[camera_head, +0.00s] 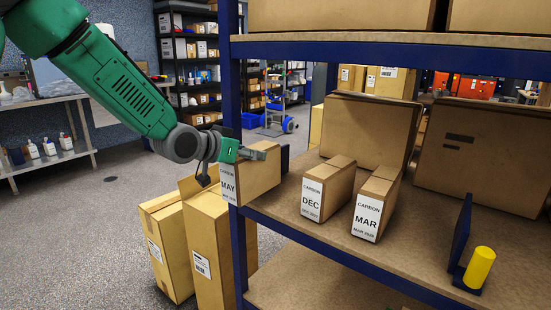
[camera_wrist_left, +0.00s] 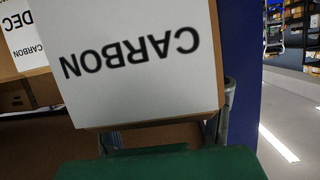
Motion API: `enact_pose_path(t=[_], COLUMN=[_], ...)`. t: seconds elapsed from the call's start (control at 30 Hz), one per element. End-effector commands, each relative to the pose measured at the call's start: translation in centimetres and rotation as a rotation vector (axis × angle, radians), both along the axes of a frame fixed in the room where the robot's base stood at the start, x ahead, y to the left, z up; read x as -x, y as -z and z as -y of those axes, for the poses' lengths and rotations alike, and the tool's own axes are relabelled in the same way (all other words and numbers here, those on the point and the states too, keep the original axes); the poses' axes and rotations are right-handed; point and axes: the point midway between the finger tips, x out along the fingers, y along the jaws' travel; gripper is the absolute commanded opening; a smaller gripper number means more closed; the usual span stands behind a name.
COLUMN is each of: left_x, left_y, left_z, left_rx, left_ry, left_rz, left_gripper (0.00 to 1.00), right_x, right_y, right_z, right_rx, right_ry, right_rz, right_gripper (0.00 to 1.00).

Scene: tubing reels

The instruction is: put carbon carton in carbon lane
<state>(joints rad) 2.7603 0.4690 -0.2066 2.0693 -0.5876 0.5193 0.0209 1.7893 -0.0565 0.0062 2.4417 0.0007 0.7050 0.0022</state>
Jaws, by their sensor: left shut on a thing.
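My left gripper (camera_head: 250,154) is shut on a brown carton (camera_head: 262,174) at the left end of the shelf, by the blue post. Its white label reads MAY in the head view. In the left wrist view the label (camera_wrist_left: 140,50) reads CARBON upside down, close beyond the fingers. Two more carbon cartons stand on the shelf to the right: the DEC carton (camera_head: 338,177) and the MAR carton (camera_head: 382,187), side by side with a gap. I cannot tell whether the held carton touches the shelf. My right gripper is out of view.
The blue post (camera_head: 237,90) is close to the held carton. A blue divider (camera_head: 460,235) and a yellow cylinder (camera_head: 479,267) stand at the right of the shelf (camera_head: 415,255). Large boxes (camera_head: 370,130) fill the back. Tall cartons (camera_head: 205,235) stand on the floor below.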

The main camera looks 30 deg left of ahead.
Motion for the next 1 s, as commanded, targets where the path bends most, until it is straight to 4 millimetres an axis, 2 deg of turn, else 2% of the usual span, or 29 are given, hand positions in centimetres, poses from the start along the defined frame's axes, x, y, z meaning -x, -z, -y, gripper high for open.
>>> enact_pose_path(t=[0.03, 0.2, 0.4, 0.63, 0.8, 1.0], left_x=[-1.7, -6.1, -9.0, -10.6, -10.5, -10.5], left_y=[-0.4, -0.4, -0.3, -0.1, 2.6, 3.1], left_z=[0.0, 0.8, 0.2, 0.1, 0.7, 1.3], left_rx=[-0.011, -0.012, -0.002, 0.001, -0.006, -0.009], left_ry=[-0.006, -0.005, -0.005, -0.006, -0.004, -0.004], left_rz=[0.008, 0.007, 0.008, 0.008, 0.002, 0.004], left_gripper=[0.04, 0.04, 0.04, 0.04, 0.04, 0.04], right_x=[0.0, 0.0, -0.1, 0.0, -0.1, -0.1], right_y=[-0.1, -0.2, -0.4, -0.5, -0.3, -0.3], right_z=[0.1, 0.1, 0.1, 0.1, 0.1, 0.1], right_rx=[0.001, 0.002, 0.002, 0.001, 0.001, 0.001], right_ry=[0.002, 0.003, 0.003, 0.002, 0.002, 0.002], right_rz=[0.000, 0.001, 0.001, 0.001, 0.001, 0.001], right_gripper=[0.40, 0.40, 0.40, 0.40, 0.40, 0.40])
